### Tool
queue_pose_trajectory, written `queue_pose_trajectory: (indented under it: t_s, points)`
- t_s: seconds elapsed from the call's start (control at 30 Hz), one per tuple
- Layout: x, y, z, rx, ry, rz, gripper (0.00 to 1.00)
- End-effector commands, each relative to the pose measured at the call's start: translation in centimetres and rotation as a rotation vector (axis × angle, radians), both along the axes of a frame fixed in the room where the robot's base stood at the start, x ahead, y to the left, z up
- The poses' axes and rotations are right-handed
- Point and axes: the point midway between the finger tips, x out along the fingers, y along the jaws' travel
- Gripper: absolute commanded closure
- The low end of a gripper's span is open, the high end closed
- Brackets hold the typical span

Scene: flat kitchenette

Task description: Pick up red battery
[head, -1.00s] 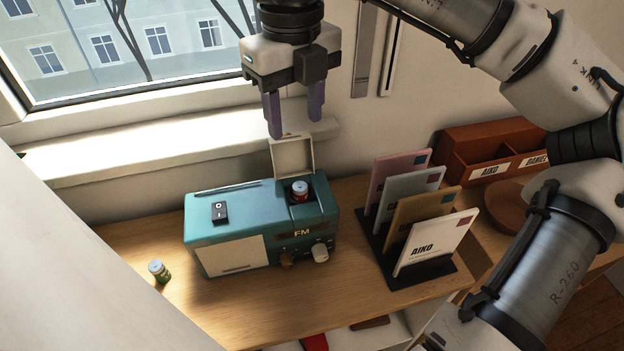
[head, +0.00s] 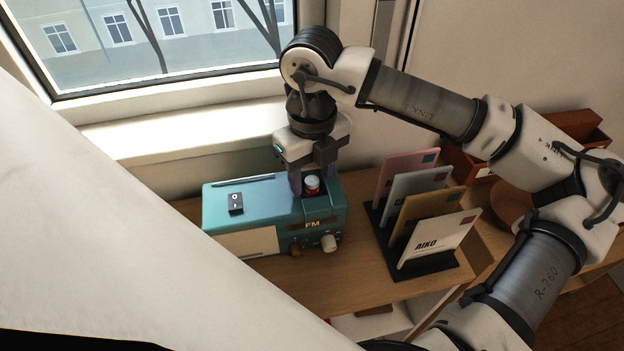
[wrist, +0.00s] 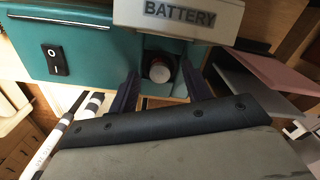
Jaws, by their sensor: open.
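The red battery (head: 312,187) with a pale top stands in the open compartment at the right end of the teal radio (head: 262,205). In the wrist view the battery (wrist: 160,70) shows end-on in the dark compartment, just beyond and between my fingertips. My gripper (head: 309,180) points down at the compartment with its fingers apart, one on each side of the battery; I cannot tell whether they touch it. In the wrist view my gripper (wrist: 160,76) is empty. The raised lid marked BATTERY (wrist: 180,15) stands close by.
A rack of upright envelopes (head: 430,235) stands right of the radio, near my forearm. The radio has a black switch (head: 236,203) on top and knobs (head: 328,243) in front. The windowsill (head: 190,125) lies behind. A large pale surface blocks the lower left.

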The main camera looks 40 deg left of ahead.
Motion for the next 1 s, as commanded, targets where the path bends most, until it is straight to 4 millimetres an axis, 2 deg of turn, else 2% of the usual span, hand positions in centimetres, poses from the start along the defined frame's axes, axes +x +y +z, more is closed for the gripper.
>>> queue_pose_trajectory:
  t_s: [0.23,0.6,0.87,1.0]
  points:
    - [0.0,0.0,-0.2,0.001,0.0,0.0,0.51]
    - [0.0,0.0,-0.2,0.001,0.0,0.0,1.0]
    - [0.0,0.0,0.0,0.001,-0.001,-0.001,1.0]
    - [0.1,0.1,1.5,0.002,-0.005,-0.002,1.0]
